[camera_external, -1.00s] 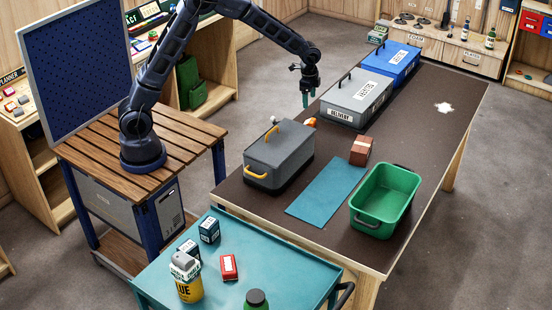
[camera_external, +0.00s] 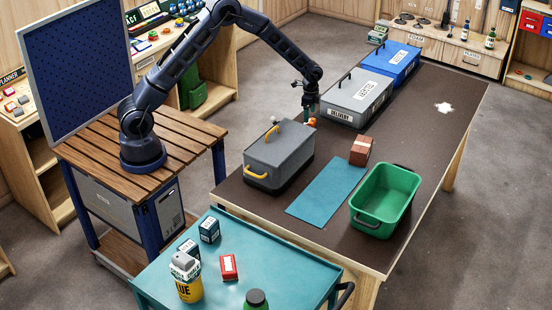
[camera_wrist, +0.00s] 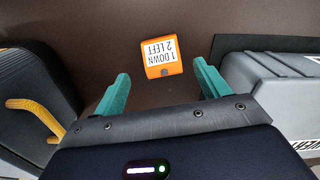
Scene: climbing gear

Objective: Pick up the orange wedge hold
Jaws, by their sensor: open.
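The orange wedge hold (camera_wrist: 161,57) lies on the dark tabletop, with a white label reading "1 DOWN 2 LEFT". In the wrist view it shows between and a little beyond the two green fingertips of my gripper (camera_wrist: 161,85). The jaws are open and apart from it on both sides. In the external view my gripper (camera_external: 307,118) points down over the gap between the two grey boxes. Only a small orange part of the hold (camera_external: 312,121) shows there, next to the fingers.
A dark grey box with yellow handles (camera_external: 279,158) stands on the left, and a grey "DELIVERY" box (camera_external: 357,97) close on the right. A brown block (camera_external: 360,151), a teal mat (camera_external: 327,190) and a green bin (camera_external: 385,200) are nearer the front.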

